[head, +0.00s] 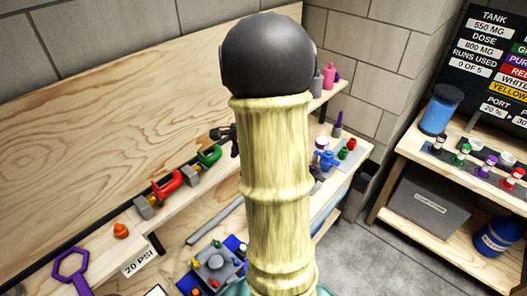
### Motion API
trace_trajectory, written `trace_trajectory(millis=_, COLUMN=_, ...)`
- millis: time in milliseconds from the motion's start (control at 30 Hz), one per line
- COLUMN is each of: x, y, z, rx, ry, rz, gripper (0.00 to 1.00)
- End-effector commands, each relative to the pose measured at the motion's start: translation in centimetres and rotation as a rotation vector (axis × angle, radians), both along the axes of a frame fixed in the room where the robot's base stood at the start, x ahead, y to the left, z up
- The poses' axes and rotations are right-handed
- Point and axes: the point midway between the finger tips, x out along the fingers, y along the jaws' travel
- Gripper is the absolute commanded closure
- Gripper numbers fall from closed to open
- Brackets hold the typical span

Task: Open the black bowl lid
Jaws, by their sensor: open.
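My own arm, with a pale yellow sleeve and a black ball-shaped joint, rises through the middle of the head view and hides much of the bench. My gripper cannot be made out in this view. A small dark object (223,132) shows just left of the arm, partly hidden; I cannot tell what it is. I cannot clearly identify a black bowl lid. A blue cylinder (439,112) with a darker top stands on the right-hand bench.
A purple wrench-like tool (72,268) lies at lower left. A grey device (215,262) with knobs sits below. A grey bin (430,203) is under the right bench. Floor between the benches is clear.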

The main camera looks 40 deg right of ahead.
Motion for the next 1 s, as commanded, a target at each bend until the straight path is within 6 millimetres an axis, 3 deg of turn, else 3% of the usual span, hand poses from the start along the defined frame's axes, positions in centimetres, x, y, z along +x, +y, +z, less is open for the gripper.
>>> trace_trajectory(millis=33, x=-0.4, y=3.2, z=-0.3, rx=-0.057, ry=0.004, rz=0.188, gripper=0.49)
trace_trajectory(millis=200, x=-3.1, y=11.7, z=-1.0, rx=-0.261, ry=-0.004, rz=0.856, gripper=0.49)
trace_trajectory(millis=300, x=-5.2, y=15.6, z=-1.4, rx=-0.373, ry=-0.024, rz=1.233, gripper=0.49)
trace_trajectory(millis=400, x=-7.0, y=18.2, z=-1.8, rx=-0.458, ry=-0.046, rz=1.519, gripper=0.49)
trace_trajectory(millis=533, x=-8.1, y=19.8, z=-1.9, rx=-0.515, ry=-0.063, rz=1.71, gripper=0.49)
trace_trajectory(millis=767, x=-8.2, y=19.9, z=-1.9, rx=-0.523, ry=-0.064, rz=1.734, gripper=0.49)
trace_trajectory(millis=867, x=-8.2, y=19.9, z=-1.9, rx=-0.522, ry=-0.064, rz=1.732, gripper=0.63)
trace_trajectory(millis=1000, x=-8.2, y=19.9, z=-1.9, rx=-0.522, ry=-0.063, rz=1.73, gripper=0.64)
